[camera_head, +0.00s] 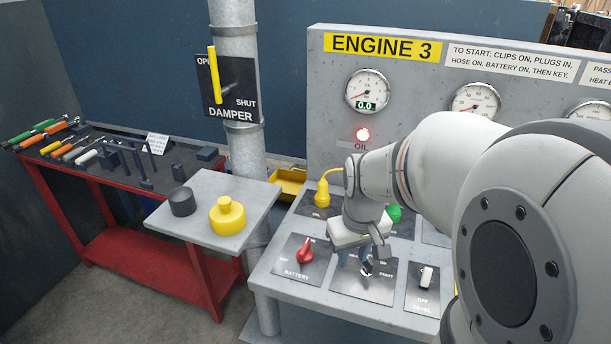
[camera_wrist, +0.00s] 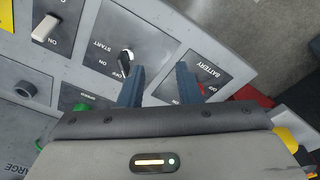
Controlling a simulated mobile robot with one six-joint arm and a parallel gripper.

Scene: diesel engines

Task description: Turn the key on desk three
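The desk with the ENGINE 3 board (camera_head: 382,47) stands on the right of the head view. Its key switch (camera_head: 366,271), a dark plate with a START label, is partly behind my gripper (camera_head: 358,256). In the wrist view the key (camera_wrist: 126,61) shows as a small dark and silver piece on its plate. My gripper (camera_wrist: 160,84) is open and empty, with its two blue-grey fingers apart above the desk. The key is just beyond the left fingertip, not between the fingers. I cannot tell whether finger and key touch.
A red battery knob (camera_head: 305,252) is left of the key, and a white panel switch (camera_head: 426,277) is right of it. A yellow plug (camera_head: 322,192) and a green knob (camera_head: 394,213) stand behind. A side shelf (camera_head: 197,236) holds a yellow cap (camera_head: 228,215).

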